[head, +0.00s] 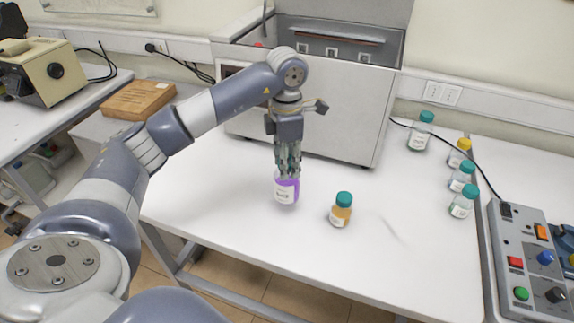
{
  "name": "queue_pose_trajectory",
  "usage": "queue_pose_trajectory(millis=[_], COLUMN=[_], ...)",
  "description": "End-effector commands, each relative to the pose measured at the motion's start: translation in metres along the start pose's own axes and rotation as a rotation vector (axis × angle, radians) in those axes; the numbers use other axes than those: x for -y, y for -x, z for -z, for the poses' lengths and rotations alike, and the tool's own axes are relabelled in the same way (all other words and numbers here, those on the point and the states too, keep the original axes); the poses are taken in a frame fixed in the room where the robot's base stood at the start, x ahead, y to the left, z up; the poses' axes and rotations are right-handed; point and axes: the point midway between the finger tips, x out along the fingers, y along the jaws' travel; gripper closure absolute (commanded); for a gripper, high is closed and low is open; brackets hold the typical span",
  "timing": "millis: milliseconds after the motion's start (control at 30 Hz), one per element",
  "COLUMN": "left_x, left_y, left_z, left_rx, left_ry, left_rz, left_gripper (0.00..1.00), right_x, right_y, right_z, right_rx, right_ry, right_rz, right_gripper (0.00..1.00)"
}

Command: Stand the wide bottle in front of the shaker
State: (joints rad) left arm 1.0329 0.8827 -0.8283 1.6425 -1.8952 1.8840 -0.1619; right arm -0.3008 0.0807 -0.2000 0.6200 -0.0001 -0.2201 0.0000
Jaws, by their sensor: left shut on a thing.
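The wide bottle (286,191), with purple contents and a white label, is upright in the middle of the white table. My left gripper (287,173) points straight down and is shut on its top, hiding its cap and neck. I cannot tell whether its base touches the table. The shaker, seemingly the big white and grey machine (340,115), stands behind the bottle at the back of the table. The bottle is in front of it, apart from its front face. My right gripper is not in view.
A small amber bottle (341,210) with a teal cap stands right of the wide bottle. Several capped bottles, including a yellow-capped one (459,152), stand along the right. A control box (535,262) is at far right. The table (390,258) is clear at the front.

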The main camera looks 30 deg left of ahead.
Motion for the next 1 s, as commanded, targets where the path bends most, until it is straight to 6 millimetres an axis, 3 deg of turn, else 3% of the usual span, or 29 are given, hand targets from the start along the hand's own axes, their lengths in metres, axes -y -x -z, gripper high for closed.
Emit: queue_pose_trajectory(millis=[133,367,767,800,900,1000], left_x=[-0.004,-0.004,-0.004,-0.004,-0.004,-0.004], left_y=[-0.002,-0.028,-0.038,-0.04,-0.038,-0.038], left_z=[-0.002,-0.001,-0.001,-0.001,-0.001,-0.001], left_rx=[-0.001,-0.001,0.001,-0.001,-0.001,-0.001], left_ry=[0.0,-0.001,-0.001,-0.001,-0.001,-0.001], left_rz=[0.0,0.001,-0.002,-0.001,-0.001,0.0], left_gripper=[1.0,1.0,1.0,0.62,0.44,0.44], right_x=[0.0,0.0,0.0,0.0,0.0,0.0], right_y=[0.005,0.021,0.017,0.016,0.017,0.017], right_z=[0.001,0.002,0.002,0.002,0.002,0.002], right_rx=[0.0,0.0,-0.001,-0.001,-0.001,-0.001], right_ry=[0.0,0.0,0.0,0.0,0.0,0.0], right_rz=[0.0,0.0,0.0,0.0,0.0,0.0], right_gripper=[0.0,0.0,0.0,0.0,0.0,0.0])
